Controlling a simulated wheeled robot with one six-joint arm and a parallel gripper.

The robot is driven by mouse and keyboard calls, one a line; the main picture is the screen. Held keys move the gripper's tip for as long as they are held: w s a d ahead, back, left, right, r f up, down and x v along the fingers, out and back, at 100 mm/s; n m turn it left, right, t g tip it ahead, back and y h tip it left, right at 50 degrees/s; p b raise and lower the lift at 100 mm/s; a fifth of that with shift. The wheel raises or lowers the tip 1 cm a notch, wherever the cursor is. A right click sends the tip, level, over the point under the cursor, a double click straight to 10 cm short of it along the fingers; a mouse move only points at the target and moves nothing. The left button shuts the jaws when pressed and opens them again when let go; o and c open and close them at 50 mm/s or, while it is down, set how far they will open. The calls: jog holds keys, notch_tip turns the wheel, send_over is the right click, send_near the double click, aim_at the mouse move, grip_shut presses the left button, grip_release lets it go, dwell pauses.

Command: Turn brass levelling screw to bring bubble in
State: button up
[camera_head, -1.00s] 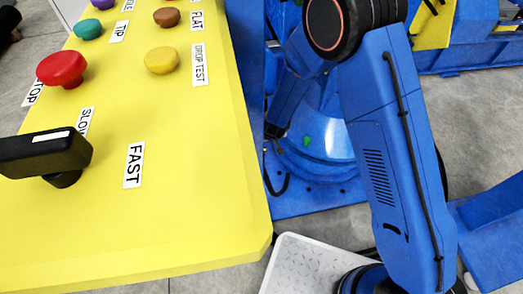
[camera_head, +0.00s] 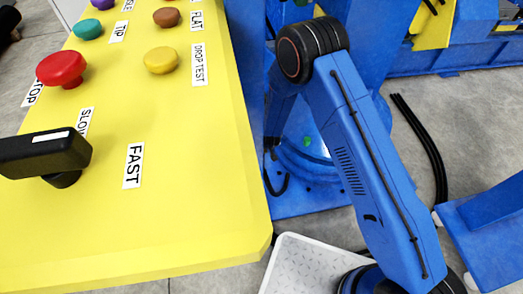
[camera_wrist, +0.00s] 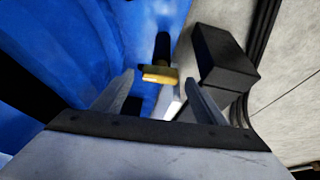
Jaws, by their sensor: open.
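A brass levelling screw (camera_wrist: 160,73) shows in the wrist view as a flat golden head with a dark shaft behind it. My gripper (camera_wrist: 160,84) is open, with one pale finger left of the screw head and one right of it. The head lies at or just beyond the fingertips; I cannot tell whether it is between them or whether either finger touches it. No bubble or level vial can be made out in either view. In the head view my gripper is hidden behind the yellow panel and my arm.
A black block (camera_wrist: 225,62) stands close to the right finger. Blue metal (camera_wrist: 60,50) fills the left of the wrist view. In the head view, a yellow control panel (camera_head: 190,180) with a red stop button (camera_head: 62,68) and a black lever (camera_head: 45,153) fills the left. Black cables (camera_head: 425,140) lie on the floor.

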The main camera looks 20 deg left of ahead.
jog(key=shift+w+a+f, duration=0.1)
jog(key=shift+w+f, duration=0.05)
jog(key=shift+f, duration=0.3)
jog(key=c, duration=1.1)
jog(key=shift+o, duration=0.2)
jog(key=shift+a+m+t+h, duration=0.1)
jog(key=shift+m+t+h, duration=0.3)
jog(key=shift+m, duration=1.2)
jog(key=o, duration=1.1)
jog(key=shift+c, duration=0.2)
jog(key=shift+r, duration=0.1)
